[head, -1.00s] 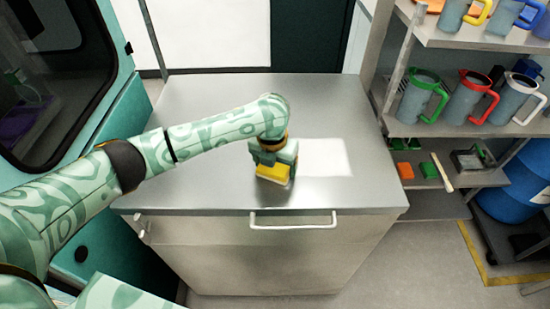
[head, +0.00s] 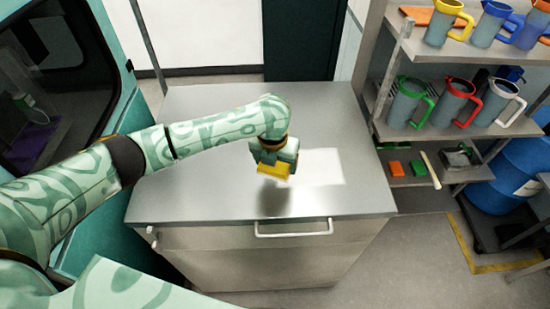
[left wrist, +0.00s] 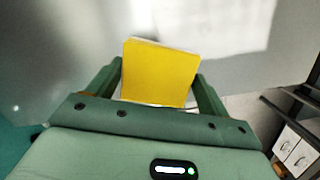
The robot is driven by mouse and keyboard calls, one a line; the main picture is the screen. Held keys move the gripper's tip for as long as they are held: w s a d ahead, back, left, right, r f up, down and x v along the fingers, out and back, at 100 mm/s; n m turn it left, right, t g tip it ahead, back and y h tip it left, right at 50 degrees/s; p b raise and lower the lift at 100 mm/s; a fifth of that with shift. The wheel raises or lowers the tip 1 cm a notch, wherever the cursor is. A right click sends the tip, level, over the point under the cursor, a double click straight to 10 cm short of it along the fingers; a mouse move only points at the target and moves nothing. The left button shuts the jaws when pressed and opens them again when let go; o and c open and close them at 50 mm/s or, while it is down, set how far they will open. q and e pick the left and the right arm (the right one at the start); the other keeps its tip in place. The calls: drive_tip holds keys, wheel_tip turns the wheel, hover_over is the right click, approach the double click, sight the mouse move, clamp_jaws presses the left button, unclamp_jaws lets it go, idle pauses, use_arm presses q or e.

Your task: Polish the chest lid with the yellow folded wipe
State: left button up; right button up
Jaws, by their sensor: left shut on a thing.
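The yellow folded wipe (head: 273,170) is in my left gripper (head: 275,157), which is shut on it. In the left wrist view the wipe (left wrist: 160,72) is a flat yellow block with a pale edge, held between the two green fingers. The chest is a grey metal box with a smooth lid (head: 200,190) and a white bar handle (head: 294,229) on its front. The wipe hangs a little above the lid, near its middle, with a dark shadow on the lid below it. My right gripper is not in view.
A bright patch of light lies on the lid beside the gripper. To the right stands a metal shelf (head: 470,50) with several coloured-handled jugs, an orange block (head: 396,168) and a green block (head: 418,168). The rest of the lid is clear.

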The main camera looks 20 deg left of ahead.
use_arm(q)
drive_tip(key=shift+r+p, duration=0.7)
drive_tip(key=shift+f, duration=0.1)
